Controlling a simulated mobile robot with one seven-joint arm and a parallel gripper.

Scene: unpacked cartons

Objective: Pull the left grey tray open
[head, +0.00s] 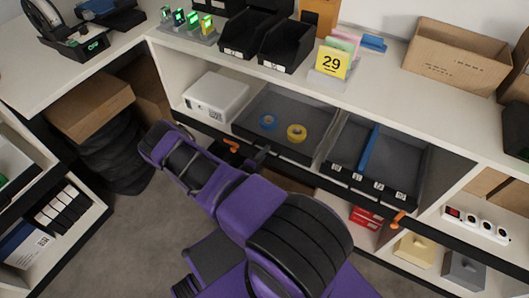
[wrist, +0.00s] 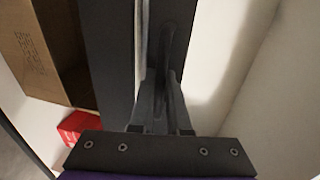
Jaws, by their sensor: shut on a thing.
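The left grey tray (head: 297,108) is in the compartment under the counter in the head view. Its inside shows, with a blue tape roll (head: 267,122) and a yellow tape roll (head: 297,133) in it. My gripper (head: 260,158) is at the tray's front edge, shut on it. In the wrist view a dark grey upright part (wrist: 172,70) runs up from between the fingers of my gripper (wrist: 162,128). The exact contact is partly hidden by the wrist plate and my arm.
A second grey tray (head: 407,160) with a blue divider is to the right. A white box (head: 216,96) stands to the left. Orange handles (head: 232,146) (head: 398,219) stick out along the front. Red boxes (head: 364,215) lie below. Bare floor is at the lower left.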

